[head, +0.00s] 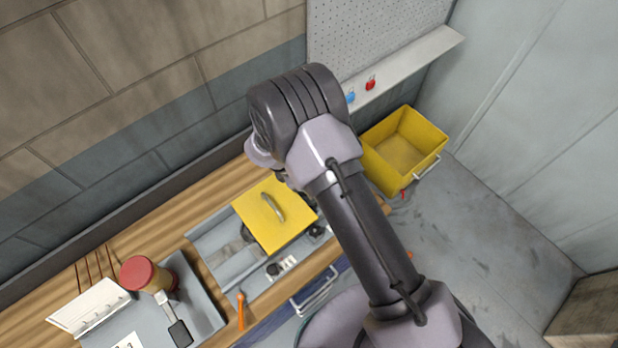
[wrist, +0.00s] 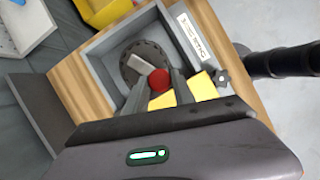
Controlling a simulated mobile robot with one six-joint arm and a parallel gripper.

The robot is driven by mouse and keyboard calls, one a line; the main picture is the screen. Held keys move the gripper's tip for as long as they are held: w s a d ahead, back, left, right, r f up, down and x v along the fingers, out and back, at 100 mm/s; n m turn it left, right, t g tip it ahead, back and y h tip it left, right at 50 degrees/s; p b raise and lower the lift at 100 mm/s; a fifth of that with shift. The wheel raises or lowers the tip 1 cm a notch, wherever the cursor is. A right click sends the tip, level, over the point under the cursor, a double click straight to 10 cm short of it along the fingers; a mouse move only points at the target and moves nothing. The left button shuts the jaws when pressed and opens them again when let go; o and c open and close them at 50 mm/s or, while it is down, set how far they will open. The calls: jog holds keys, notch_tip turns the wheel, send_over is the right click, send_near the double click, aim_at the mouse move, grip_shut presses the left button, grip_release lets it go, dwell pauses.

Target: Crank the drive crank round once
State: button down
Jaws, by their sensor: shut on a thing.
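In the wrist view the drive crank is a dark round wheel (wrist: 133,55) with a pale bar across it, set in a grey recess. Its red knob (wrist: 159,78) sits between the two fingers of my gripper (wrist: 158,84), which is shut on it. In the head view my arm hides the crank and the gripper. A yellow cover (head: 281,232) with a grey handle lies over the grey table unit (head: 213,245); part of it also shows beside the fingers in the wrist view (wrist: 203,85).
A yellow bin (head: 383,181) stands on the floor at the bench's far end. A red-topped jar (head: 139,273), a white box (head: 90,307) and an orange-handled tool (head: 240,310) are at the lower left. A small dark star knob (wrist: 221,78) is right of the gripper.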

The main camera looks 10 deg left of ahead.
jog(key=shift+w+a+m+g+p, duration=0.2)
jog(key=shift+a+m+g, duration=0.15)
jog(key=shift+m, duration=0.35)
jog(key=shift+w+a+m+g+p, duration=0.15)
jog(key=shift+a+m+g+p, duration=0.15)
jog(key=shift+m, duration=0.4)
jog(key=shift+a, duration=0.1)
jog(key=shift+h, duration=0.3)
jog(key=c, duration=1.1)
grip_release()
jog(key=shift+w, duration=0.1)
jog(key=shift+o, duration=0.2)
jog(key=s+d+r, duration=0.2)
jog(key=s+d, duration=0.2)
jog(key=s, duration=0.3)
jog(key=s+d+r, duration=0.3)
jog(key=s+d, duration=0.1)
jog(key=s, duration=0.3)
